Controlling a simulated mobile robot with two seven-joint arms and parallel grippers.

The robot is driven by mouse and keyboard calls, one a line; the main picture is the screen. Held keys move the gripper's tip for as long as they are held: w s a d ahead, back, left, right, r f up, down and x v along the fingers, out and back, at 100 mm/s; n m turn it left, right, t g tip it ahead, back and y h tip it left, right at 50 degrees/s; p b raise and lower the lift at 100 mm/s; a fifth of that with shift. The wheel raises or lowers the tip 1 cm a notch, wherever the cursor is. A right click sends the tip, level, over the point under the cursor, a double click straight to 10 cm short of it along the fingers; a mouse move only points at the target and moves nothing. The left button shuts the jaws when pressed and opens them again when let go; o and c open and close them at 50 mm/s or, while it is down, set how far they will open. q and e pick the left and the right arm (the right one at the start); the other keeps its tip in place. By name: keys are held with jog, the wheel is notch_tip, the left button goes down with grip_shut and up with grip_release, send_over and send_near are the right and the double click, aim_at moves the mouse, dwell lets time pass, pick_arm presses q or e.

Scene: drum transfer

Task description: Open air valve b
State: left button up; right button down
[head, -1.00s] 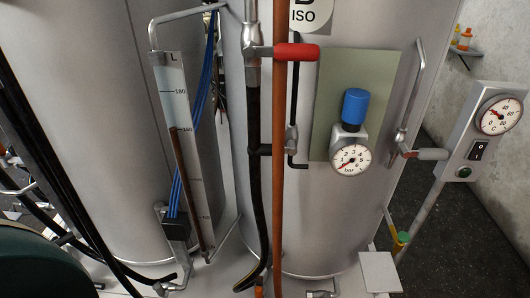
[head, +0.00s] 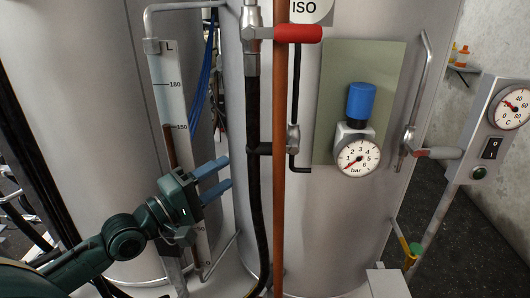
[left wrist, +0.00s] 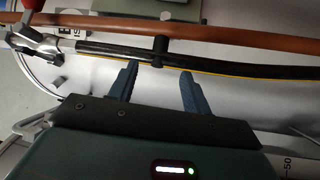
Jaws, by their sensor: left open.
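No label in view reads air valve b. On the drum marked ISO (head: 240,200), a red-handled valve (head: 297,34) has its lever level, pointing right; its red end shows at the wrist view's top left (left wrist: 32,4). A small metal valve fitting (head: 293,138) sits on a thin black pipe lower down. A blue-knobbed regulator (head: 360,101) with a bar gauge (head: 357,157) stands on a green-grey plate. My left gripper (head: 230,176) is open and empty, left of the black hose and below the red handle. My right gripper is out of view.
A copper pipe (head: 279,210) and a black hose (head: 254,120) run down the drum; the hose also crosses the wrist view (left wrist: 215,64) beyond my fingertips. A level gauge (head: 172,100) stands left. A switch box with temperature gauge (head: 500,130) is at right.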

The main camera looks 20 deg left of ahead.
aim_at(259, 154)
pick_arm(q)
jog(key=p+x, duration=0.2)
jog(key=x, duration=1)
jog(key=shift+w+d, duration=0.15)
jog(key=shift+w, duration=0.05)
jog(key=shift+c, duration=0.2)
grip_shut()
